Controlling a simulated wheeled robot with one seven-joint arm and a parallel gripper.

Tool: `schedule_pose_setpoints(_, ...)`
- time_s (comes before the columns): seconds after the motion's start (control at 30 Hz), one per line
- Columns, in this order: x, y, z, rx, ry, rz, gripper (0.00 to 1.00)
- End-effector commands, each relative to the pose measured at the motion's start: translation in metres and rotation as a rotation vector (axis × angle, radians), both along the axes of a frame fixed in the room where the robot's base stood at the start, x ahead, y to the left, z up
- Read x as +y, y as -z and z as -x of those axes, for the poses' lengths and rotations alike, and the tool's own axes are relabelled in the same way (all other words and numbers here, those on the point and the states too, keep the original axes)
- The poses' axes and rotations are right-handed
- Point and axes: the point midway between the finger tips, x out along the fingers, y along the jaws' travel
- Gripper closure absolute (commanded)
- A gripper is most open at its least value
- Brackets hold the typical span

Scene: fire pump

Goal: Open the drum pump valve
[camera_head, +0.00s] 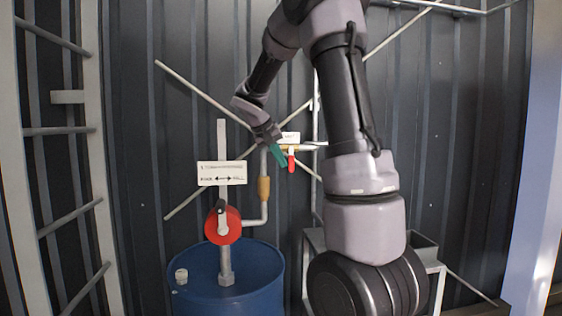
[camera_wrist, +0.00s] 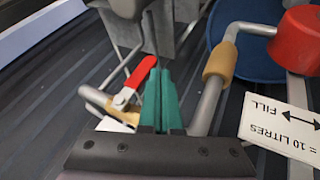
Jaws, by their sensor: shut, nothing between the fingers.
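A red lever handle (camera_head: 291,163) sits on the valve of a pale pipe on the back wall, hanging down from it in the head view. In the wrist view the red lever (camera_wrist: 137,76) lies just left of the fingers, slanting away from the pipe. My gripper (camera_head: 279,155) has teal fingers, held together and empty, close beside the lever; the fingers also show in the wrist view (camera_wrist: 160,85). I cannot tell whether they touch the lever. The red round pump body (camera_head: 218,228) with a grey crank stands over the blue drum (camera_head: 260,262).
A white sign (camera_head: 222,172) with an arrow hangs above the pump. The pump's pipe with a tan sleeve (camera_head: 263,189) rises near my gripper. Diagonal braces cross the corrugated wall. A ladder (camera_head: 72,134) stands at left and a grey metal stand (camera_head: 425,246) at right.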

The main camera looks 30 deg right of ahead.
Motion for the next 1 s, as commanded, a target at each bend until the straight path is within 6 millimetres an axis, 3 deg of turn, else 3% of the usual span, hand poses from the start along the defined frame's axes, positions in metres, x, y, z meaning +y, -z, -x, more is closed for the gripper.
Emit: schedule_pose_setpoints(1.0,-0.0064,0.0061,0.0022,0.002,0.003,0.001,1.00)
